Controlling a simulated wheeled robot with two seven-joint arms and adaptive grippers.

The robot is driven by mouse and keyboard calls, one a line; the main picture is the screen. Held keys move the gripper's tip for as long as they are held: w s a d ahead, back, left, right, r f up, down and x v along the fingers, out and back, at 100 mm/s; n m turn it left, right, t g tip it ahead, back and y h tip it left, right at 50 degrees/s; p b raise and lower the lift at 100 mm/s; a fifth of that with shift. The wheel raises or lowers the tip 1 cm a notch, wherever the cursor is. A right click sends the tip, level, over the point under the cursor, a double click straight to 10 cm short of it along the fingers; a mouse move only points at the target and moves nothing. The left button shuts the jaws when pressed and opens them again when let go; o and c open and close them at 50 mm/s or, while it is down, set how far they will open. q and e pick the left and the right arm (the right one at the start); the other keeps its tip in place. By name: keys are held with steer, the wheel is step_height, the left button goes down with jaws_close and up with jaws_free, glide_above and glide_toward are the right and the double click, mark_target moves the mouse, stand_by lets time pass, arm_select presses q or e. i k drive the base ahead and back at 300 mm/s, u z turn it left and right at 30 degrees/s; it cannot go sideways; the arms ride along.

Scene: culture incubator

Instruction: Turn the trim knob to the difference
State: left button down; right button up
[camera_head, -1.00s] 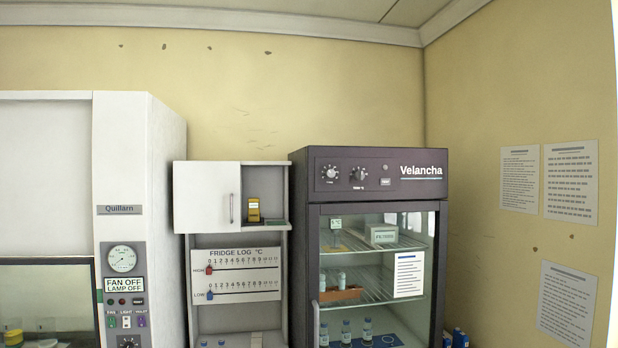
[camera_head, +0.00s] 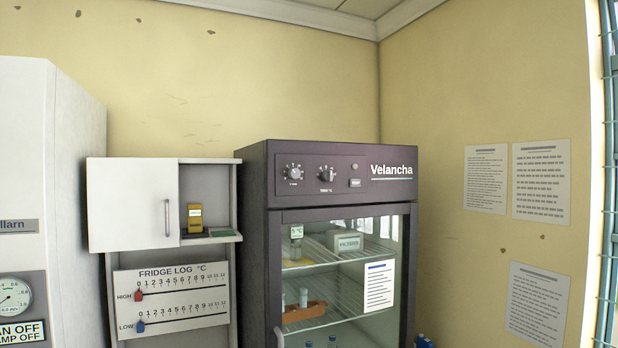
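The Velancha incubator (camera_head: 345,250) stands right of centre with a dark control panel and a glass door that looks shut. Its panel has two round knobs: a left dial (camera_head: 293,172) and a right dial (camera_head: 326,174) with small print under each, too small to read surely. To their left and lower, the FRIDGE LOG °C board (camera_head: 171,304) carries a HIGH scale with a red marker (camera_head: 138,295) near 0 and a LOW scale with a blue marker (camera_head: 140,327) near 0. Neither gripper is in view.
Inside the incubator are a labelled box (camera_head: 345,240), an orange rack (camera_head: 304,312) and several vials. A white cabinet (camera_head: 133,205) and a shelf with a yellow device (camera_head: 195,217) are left of it. The Quillarn unit (camera_head: 30,170) stands far left. Paper sheets hang on the right wall.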

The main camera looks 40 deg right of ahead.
mark_target(327, 175)
steer(key=z, duration=0.25)
steer(key=i, duration=0.6)
steer(key=z, duration=0.45)
